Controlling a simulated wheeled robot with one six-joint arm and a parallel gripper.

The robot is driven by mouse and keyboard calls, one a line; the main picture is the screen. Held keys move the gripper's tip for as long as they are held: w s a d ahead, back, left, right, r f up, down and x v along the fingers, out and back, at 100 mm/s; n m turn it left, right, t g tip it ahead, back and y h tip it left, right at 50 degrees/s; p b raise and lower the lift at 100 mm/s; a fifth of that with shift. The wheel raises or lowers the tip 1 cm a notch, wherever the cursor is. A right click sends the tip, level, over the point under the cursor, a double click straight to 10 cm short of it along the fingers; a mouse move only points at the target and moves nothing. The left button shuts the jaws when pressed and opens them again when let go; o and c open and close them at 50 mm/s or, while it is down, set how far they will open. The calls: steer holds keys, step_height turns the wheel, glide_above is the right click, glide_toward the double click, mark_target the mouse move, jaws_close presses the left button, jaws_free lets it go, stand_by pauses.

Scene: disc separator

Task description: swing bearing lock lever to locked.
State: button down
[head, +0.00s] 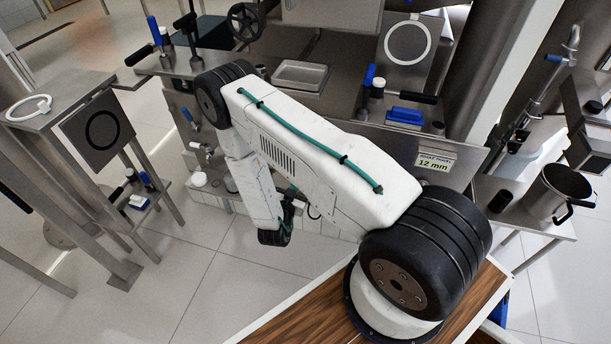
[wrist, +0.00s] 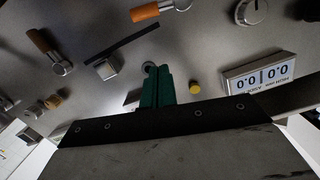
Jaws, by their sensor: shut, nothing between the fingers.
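My gripper (wrist: 157,88) shows in the wrist view as two green fingers shut together, with nothing between them. The fingertips are in front of a grey metal panel (wrist: 215,50), and a small round fitting shows just at the tips; I cannot tell whether they touch. Levers with orange-brown grips show on the panel: one at the top centre (wrist: 150,11), one at the left (wrist: 38,41) and a smaller one at the lower left (wrist: 53,102). I cannot tell which is the bearing lock lever.
The panel carries a yellow button (wrist: 195,87), a digital display (wrist: 262,76), a round knob (wrist: 251,11) and a slim dark bar (wrist: 121,45). In the head view, a metal tray (head: 300,76), a steel jug (head: 553,190) and a side stand (head: 45,122) surround my arm. Tiled floor is open at lower left.

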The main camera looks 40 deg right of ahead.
steer(key=w+d+f, duration=0.5)
steer(key=d, duration=0.3)
steer(key=shift+w+d+h, duration=0.15)
steer(key=shift+w+h, duration=0.1)
steer(key=shift+h, duration=0.15)
